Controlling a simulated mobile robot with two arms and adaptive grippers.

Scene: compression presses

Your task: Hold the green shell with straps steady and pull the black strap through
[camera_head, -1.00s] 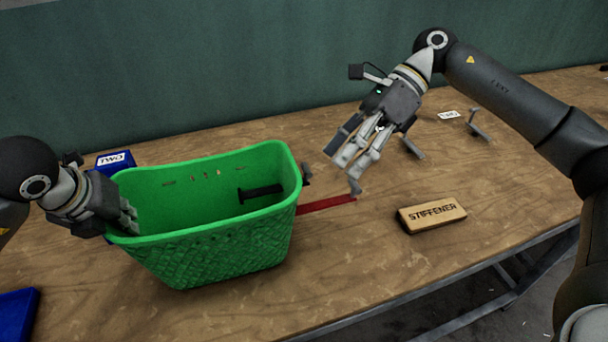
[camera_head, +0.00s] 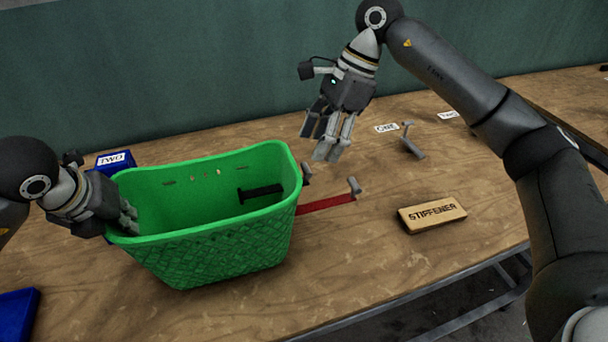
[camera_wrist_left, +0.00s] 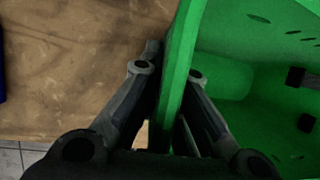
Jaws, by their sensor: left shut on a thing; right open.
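The green shell (camera_head: 215,238) stands upright on the table. My left gripper (camera_head: 125,222) is shut on its left rim; the left wrist view shows one finger on each side of the green wall (camera_wrist_left: 176,80). A black strap (camera_head: 262,191) crosses the inside of the shell's right wall. A red strap (camera_head: 325,203) lies on the table outside that wall, with a grey end piece (camera_head: 354,186). Another grey end piece (camera_head: 306,173) shows beside the shell's right rim. My right gripper (camera_head: 325,145) is open and empty, raised above the table behind the shell's right side.
A wooden block marked STIFFENER (camera_head: 432,213) lies to the right. A grey bracket (camera_head: 412,141) and white label cards (camera_head: 386,128) lie further back. A blue block marked TWO (camera_head: 115,161) stands behind the shell. A blue tray (camera_head: 17,312) is at the lower left.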

